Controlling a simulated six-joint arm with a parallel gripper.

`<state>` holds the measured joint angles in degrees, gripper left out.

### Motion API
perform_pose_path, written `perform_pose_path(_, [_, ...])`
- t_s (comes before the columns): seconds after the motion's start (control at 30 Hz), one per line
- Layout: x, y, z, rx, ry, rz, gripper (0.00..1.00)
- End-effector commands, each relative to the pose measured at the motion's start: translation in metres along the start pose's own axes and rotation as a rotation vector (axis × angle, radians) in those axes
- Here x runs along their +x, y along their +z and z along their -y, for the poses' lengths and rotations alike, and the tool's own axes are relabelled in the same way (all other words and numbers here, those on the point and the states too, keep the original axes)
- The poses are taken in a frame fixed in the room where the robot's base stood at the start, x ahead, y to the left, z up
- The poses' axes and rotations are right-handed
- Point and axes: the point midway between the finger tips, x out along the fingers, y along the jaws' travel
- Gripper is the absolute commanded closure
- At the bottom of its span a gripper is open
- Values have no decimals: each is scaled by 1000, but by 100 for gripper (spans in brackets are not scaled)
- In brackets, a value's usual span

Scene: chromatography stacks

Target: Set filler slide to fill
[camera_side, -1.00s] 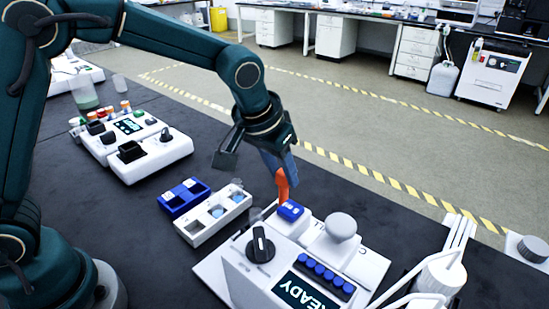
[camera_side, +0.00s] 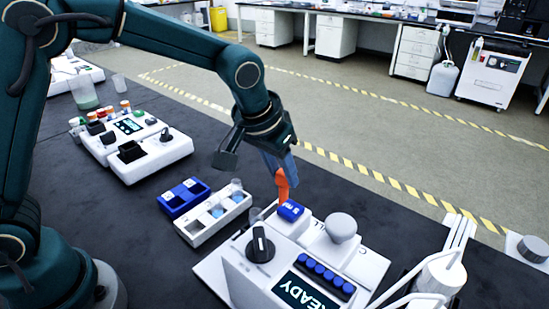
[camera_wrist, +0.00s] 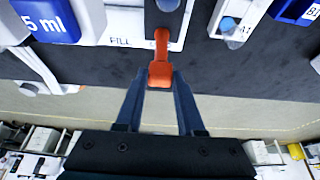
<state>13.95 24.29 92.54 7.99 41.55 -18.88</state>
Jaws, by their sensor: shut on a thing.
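The filler slide has an orange handle (camera_wrist: 161,50) that runs down from a dark slot on the white filler unit, next to the printed word "FILL" (camera_wrist: 118,41). My gripper (camera_wrist: 160,78) is shut on the orange handle's near end, with one dark finger on each side. In the side view the orange handle (camera_side: 282,184) shows below my gripper, at the far edge of the white filler unit (camera_side: 262,287), beside a blue block (camera_side: 291,210). Which mark the slide stands at, I cannot tell.
The filler unit's front has a black knob (camera_side: 261,243), a row of blue buttons and a "READY" display (camera_side: 303,291). A white rack (camera_side: 213,216) and a blue rack (camera_side: 184,197) stand to its left. White tubes stand at the right.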

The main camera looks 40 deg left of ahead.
Motion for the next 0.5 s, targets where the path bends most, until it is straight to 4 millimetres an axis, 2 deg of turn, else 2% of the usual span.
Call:
perform_pose_path(0.37, [-1,0,-1,0,1,0,100])
perform_pose_path(0.5, [0,0,-15,5,4,1,100])
